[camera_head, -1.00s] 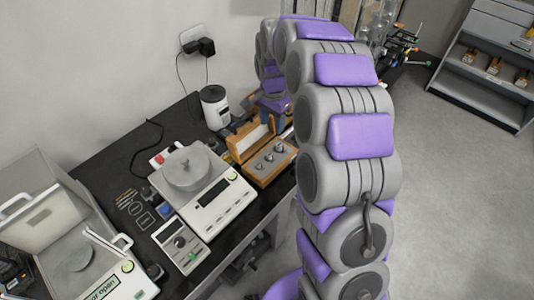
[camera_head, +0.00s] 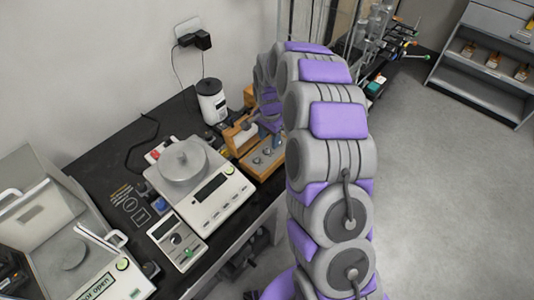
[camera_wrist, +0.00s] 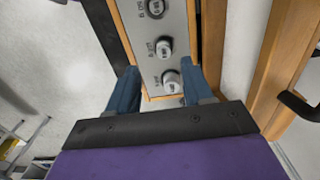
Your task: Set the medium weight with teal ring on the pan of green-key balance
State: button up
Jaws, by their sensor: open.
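Several metal weights stand in a row on the grey plate of a wooden case (camera_head: 247,168). In the wrist view, the nearest weight (camera_wrist: 171,82) is between my open blue fingers (camera_wrist: 160,92), with gaps beside it. Another weight (camera_wrist: 164,48) stands farther up the row. I cannot make out a teal ring on any weight. The middle balance (camera_head: 221,197) has a round pan (camera_head: 184,172) with a knobbed disc on it and a green key. The left balance (camera_head: 132,287) also shows a green key, on its front panel. In the head view, my arm hides my fingertips.
A small meter (camera_head: 178,242) with a green button lies before the middle balance. A white canister (camera_head: 213,104) stands behind the case.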

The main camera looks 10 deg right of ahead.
aim_at(267, 148)
jog(key=f, duration=0.1)
jog(key=f+b, duration=0.1)
jog(key=f, duration=0.3)
jog(key=shift+w+a+f+b, duration=0.2)
jog(key=shift+a+b, duration=0.1)
jog(key=shift+b, duration=0.1)
jog(key=shift+r, duration=0.15)
jog(key=shift+c, duration=0.5)
grip_shut()
